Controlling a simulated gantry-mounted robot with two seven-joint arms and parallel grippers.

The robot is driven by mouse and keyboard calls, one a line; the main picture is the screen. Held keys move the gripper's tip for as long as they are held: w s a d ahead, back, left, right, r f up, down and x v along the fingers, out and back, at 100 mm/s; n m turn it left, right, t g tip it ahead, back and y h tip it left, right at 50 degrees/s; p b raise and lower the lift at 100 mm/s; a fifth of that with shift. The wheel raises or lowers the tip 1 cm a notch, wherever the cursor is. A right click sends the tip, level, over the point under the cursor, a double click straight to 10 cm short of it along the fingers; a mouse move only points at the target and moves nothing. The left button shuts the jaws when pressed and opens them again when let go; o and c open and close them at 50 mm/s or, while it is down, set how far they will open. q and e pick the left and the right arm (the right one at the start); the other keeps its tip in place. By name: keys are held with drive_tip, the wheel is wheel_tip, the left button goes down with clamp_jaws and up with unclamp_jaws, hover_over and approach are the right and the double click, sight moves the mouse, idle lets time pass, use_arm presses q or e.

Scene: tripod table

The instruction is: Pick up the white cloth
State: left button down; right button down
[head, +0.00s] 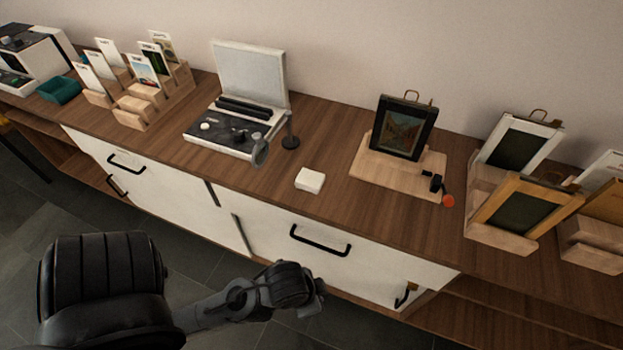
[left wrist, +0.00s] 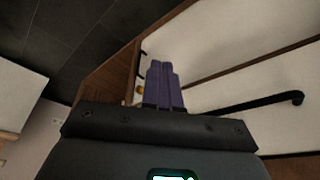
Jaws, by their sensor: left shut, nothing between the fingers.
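The white cloth (head: 309,180) is a small, folded-looking square pad. It lies flat on the wooden cabinet top, near the front edge and right of the open white device. My left gripper (head: 318,288) is in front of the cabinet, below the cloth and apart from it, beside the white drawer fronts. In the left wrist view its two purple fingers (left wrist: 163,84) are together with nothing between them. The cloth does not show in the left wrist view. My right gripper is in neither view.
The open white device (head: 240,125) and a round mirror on a stand (head: 262,152) are left of the cloth. A framed picture on a wooden stand (head: 403,128) is to the right. A black drawer handle (head: 320,240) sticks out below; another view shows it (left wrist: 255,103).

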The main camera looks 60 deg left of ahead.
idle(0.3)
use_arm(q)
unclamp_jaws()
idle(0.5)
drive_tip(key=shift+r, duration=0.1)
